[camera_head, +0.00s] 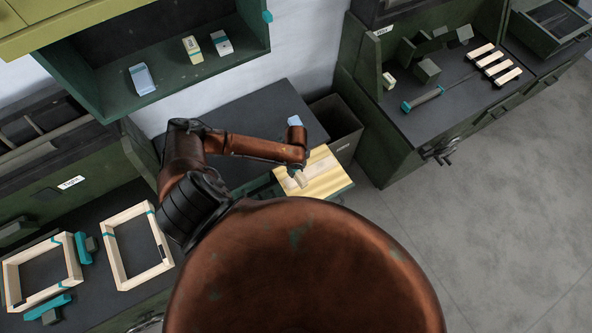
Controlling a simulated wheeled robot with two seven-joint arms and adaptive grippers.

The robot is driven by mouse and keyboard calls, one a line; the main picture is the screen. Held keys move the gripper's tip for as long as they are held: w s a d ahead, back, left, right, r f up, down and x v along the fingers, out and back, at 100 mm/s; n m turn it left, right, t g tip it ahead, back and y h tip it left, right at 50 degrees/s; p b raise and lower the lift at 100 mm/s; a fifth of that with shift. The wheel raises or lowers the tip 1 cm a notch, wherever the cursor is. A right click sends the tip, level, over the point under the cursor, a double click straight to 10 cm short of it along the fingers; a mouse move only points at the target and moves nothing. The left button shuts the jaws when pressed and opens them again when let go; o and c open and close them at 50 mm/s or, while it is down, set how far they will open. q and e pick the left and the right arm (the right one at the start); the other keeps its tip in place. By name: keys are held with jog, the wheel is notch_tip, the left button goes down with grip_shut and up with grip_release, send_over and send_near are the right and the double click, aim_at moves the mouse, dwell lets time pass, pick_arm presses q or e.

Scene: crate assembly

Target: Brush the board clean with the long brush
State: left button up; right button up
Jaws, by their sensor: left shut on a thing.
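The board (325,178) is a pale yellow wooden panel lying near the middle of the view, with a lighter strip across it. My left gripper (299,172) is over the board's left part, pointing down. It is shut on a small pale piece (301,181), which seems to be the brush, low over the board. Most of this piece is hidden or too small to make out, and I cannot tell whether it touches the board. My right gripper is not in view.
Two wooden frames (106,242) (8,284) lie on the left bench, with teal clamps (83,247) nearby. A dark bin (345,118) stands behind the board. The right bench (400,122) holds a teal-handled tool (424,99) and several wooden blocks (480,51). Floor at right is clear.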

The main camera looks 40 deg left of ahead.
pick_arm(q)
jog(key=shift+r+p, duration=1.25)
jog(key=shift+r, duration=0.2)
